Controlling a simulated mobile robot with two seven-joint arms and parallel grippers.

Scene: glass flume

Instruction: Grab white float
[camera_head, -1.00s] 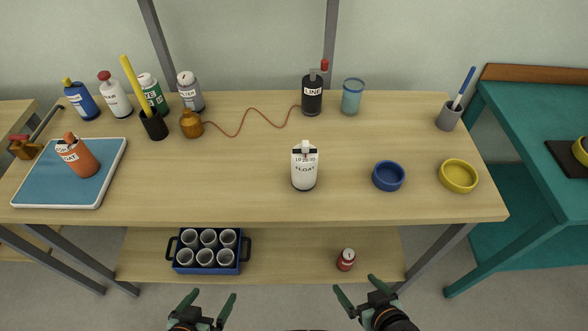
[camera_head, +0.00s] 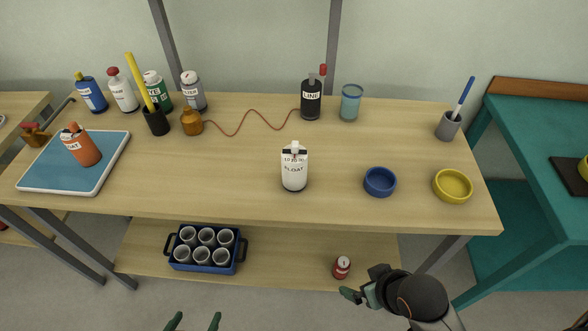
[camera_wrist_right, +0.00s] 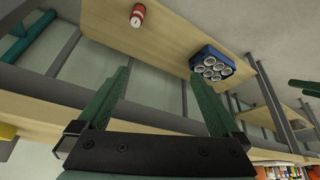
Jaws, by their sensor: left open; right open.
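The float is not visible in that view.
A blue bowl (camera_head: 380,182) and a yellow bowl (camera_head: 453,186) are right of the float. A black LINE bottle (camera_head: 311,100) with a red cord stands behind. An orange bottle (camera_head: 82,145) is on a blue tray (camera_head: 45,176). The lower shelf holds a red can (camera_head: 341,268) and a blue crate (camera_head: 176,257).

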